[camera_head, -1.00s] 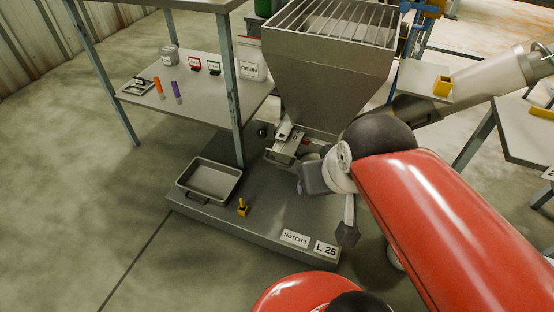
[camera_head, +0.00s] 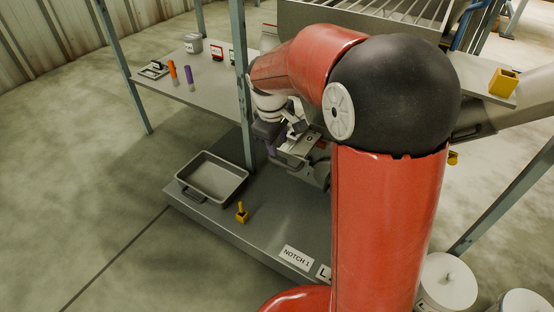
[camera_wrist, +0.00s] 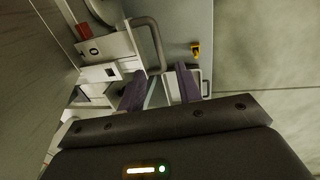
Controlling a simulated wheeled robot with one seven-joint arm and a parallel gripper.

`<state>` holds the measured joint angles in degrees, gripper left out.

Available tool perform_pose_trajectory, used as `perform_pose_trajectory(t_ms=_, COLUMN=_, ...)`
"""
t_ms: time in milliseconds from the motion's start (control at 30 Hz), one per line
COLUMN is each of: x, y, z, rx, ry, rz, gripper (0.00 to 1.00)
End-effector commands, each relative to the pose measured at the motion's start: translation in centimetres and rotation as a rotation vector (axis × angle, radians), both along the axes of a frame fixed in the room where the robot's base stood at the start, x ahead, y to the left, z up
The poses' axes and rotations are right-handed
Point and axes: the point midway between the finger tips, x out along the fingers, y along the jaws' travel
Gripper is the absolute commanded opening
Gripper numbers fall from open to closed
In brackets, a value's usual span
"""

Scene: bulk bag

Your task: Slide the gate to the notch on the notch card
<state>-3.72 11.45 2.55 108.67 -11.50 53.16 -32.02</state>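The notch card (camera_head: 296,257) lies on the front of the grey platform and reads "NOTCH 1". The gate assembly (camera_head: 290,160) is under the hopper, partly hidden by my arm. In the wrist view, a pale plate marked "0" (camera_wrist: 98,48) and a grey U-shaped handle (camera_wrist: 155,38) show at upper left. My gripper (camera_wrist: 161,82) has two purple fingers spread apart, with no object clearly between them. The left finger is close to the handle's lower end; whether they touch is unclear. In the head view, my gripper (camera_head: 271,150) is just left of the gate assembly.
A grey tray (camera_head: 184,188) sits on the platform at left, with a small yellow item (camera_head: 242,214) in front of it. The shelf (camera_head: 215,85) holds several small items. The hopper (camera_head: 300,18) stands above, partly covered by my arm.

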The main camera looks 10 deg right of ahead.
Motion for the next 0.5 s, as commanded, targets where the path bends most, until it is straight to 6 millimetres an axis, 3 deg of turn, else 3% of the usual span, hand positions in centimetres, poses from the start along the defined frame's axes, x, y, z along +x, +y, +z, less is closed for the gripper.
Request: perform_pose_trajectory(t_ms=500, x=1.1, y=-0.9, z=-6.9, rx=-0.003, ry=0.006, rz=0.008, gripper=0.34)
